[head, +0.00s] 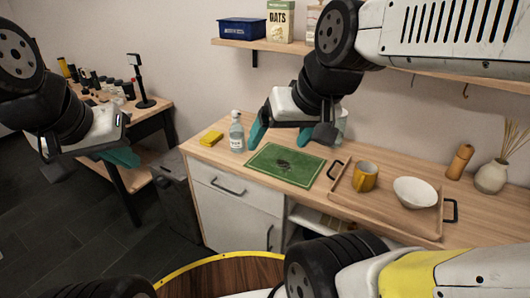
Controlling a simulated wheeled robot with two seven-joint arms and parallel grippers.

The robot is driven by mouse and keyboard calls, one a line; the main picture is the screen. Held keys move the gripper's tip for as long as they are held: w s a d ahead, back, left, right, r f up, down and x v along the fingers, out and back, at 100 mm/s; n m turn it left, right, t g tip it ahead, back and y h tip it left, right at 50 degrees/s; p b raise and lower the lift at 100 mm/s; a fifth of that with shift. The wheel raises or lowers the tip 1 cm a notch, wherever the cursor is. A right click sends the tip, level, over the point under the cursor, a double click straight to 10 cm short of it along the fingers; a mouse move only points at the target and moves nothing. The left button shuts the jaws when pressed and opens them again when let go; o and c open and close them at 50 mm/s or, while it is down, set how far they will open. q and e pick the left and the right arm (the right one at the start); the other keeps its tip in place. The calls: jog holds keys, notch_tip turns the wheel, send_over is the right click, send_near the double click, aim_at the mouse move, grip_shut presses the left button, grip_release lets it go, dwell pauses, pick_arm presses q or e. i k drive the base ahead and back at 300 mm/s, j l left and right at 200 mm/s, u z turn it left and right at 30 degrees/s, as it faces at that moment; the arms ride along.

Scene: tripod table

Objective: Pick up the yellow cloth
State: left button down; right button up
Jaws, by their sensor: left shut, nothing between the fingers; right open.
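A small, flat yellow cloth (211,138), looking folded, lies at the left end of the wooden counter, to the left of a clear bottle. My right gripper (280,138) is open and empty in front of the wall, with its teal fingers spread apart. In the picture it is to the right of the cloth and the bottle, and apart from the cloth. My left gripper (122,157) is shut and empty at the left, in front of the side table and away from the cloth.
The clear bottle (236,132) stands close beside the cloth. A green mat (285,164) lies on the counter (227,161). A shelf (275,46) with boxes hangs above.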

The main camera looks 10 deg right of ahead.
aim_at(210, 139)
jog(key=i+j+u, duration=0.15)
jog(key=i, duration=0.35)
jog(key=i+j+u, duration=0.15)
jog(key=i, duration=0.4)
jog(key=l, duration=0.1)
